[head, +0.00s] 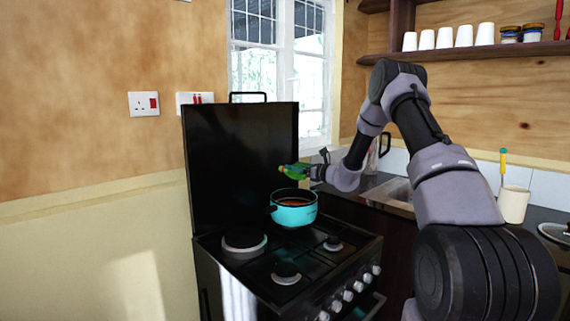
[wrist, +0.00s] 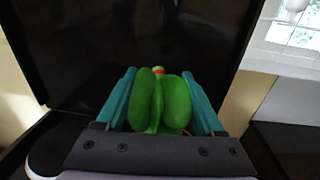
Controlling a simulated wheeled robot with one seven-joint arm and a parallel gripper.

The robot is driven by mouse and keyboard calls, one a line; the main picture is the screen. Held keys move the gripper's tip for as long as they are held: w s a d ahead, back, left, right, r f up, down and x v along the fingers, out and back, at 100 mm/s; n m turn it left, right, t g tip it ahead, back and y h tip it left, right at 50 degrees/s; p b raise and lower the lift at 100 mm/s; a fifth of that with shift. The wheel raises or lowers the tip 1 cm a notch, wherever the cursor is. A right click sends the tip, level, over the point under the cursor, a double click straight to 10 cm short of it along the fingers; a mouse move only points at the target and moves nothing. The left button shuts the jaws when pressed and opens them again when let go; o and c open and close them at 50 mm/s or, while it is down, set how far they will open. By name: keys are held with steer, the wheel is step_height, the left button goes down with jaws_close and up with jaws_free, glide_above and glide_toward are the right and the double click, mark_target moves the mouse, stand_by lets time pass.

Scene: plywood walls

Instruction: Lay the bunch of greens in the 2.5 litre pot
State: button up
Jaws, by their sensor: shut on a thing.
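The bunch of greens (head: 292,171) is a small green bundle held up above the stove. My gripper (head: 305,172) is shut on it. In the wrist view the greens (wrist: 160,100) sit between the two teal fingers of my gripper (wrist: 160,104), with a small red and pale bit at their far end. The pot (head: 294,212) is turquoise with dark handles and stands on a back burner of the stove. Its inside looks reddish brown. The greens are above the pot's rim and apart from it, near its far side; the exact offset is hard to tell.
The black stove (head: 300,262) has bare burners in front and to the left of the pot. Its raised black lid (head: 240,150) stands behind. A counter with a sink (head: 392,192) and a white cup (head: 513,204) lies to the right. A shelf (head: 480,50) hangs above.

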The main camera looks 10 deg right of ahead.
mark_target(295, 178)
steer(key=shift+w+a+r, duration=0.15)
steer(key=shift+w+r, duration=0.1)
steer(key=shift+w, duration=0.25)
steer(key=shift+w+f, duration=0.15)
steer(key=shift+f, duration=2.8)
steer(key=o, duration=1.5)
steer(key=shift+c, duration=0.2)
steer(key=v, duration=1)
steer(key=shift+s+d, duration=0.25)
steer(key=shift+d, duration=0.1)
